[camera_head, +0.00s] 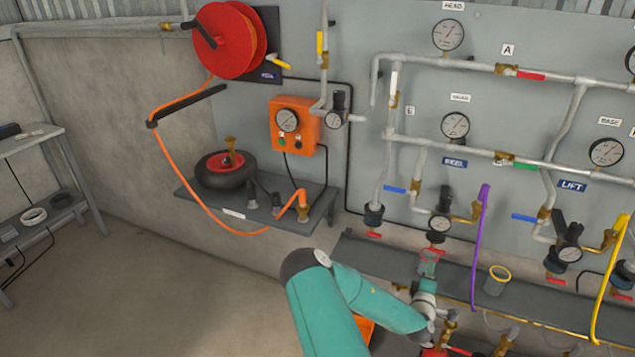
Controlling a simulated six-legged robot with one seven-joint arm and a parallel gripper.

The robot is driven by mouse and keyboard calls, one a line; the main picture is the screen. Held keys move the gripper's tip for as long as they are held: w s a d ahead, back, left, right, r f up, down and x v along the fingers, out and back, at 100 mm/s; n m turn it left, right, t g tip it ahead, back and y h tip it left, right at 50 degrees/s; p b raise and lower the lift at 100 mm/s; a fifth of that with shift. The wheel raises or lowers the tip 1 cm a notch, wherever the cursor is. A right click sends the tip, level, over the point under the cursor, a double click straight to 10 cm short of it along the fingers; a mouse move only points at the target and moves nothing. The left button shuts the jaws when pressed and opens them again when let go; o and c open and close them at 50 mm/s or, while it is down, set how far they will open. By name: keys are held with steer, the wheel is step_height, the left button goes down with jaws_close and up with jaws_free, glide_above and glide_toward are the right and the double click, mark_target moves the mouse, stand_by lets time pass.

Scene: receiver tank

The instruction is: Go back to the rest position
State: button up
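My teal arm rises from the bottom middle, bends at a dark elbow and reaches right, low in front of the pipe panel (370,75). My gripper (428,262) appears to be at the arm's far end, among the valves and fittings above the dark shelf (375,258). It is small and blends with the parts behind it. I cannot tell whether its fingers are open or shut, or whether it holds or touches anything.
A red hose reel (228,40), an orange gauge box (297,127) and a small wheel (226,170) on a wall shelf are at left. Purple (479,235) and yellow (608,270) hoses stand right of my arm. A metal rack (45,190) is far left. Open floor (150,290) lies lower left.

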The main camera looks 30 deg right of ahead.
steer(key=shift+w+r, duration=0.1)
steer(key=w+a+r+m+g+y, duration=0.1)
steer(key=w+a+r+m+y, duration=0.2)
steer(key=a+r, duration=0.5)
steer(key=w+a+r+m+g+y, duration=0.15)
steer(key=a+r+m+y, duration=0.3)
steer(key=a, duration=0.65)
steer(key=w+a+r+m+g+y, duration=0.2)
steer(key=a+r+m+y, duration=0.1)
steer(key=a+r, duration=0.55)
steer(key=s+a+r+y, duration=0.1)
steer(key=s+a+r, duration=0.3)
steer(key=a, duration=0.3)
steer(key=s+a+r+y, duration=0.2)
steer(key=s+a+r, duration=0.2)
steer(key=a, duration=0.3)
steer(key=s+a+r+n+g, duration=0.1)
steer(key=s+a+r, duration=0.1)
steer(key=s, duration=0.5)
steer(key=s+a+r+n, duration=0.1)
steer(key=s+a+r, duration=0.2)
steer(key=s, duration=0.4)
steer(key=shift+s+a+r+g, duration=0.2)
steer(key=shift+s+a+g, duration=0.15)
steer(key=shift+a, duration=0.2)
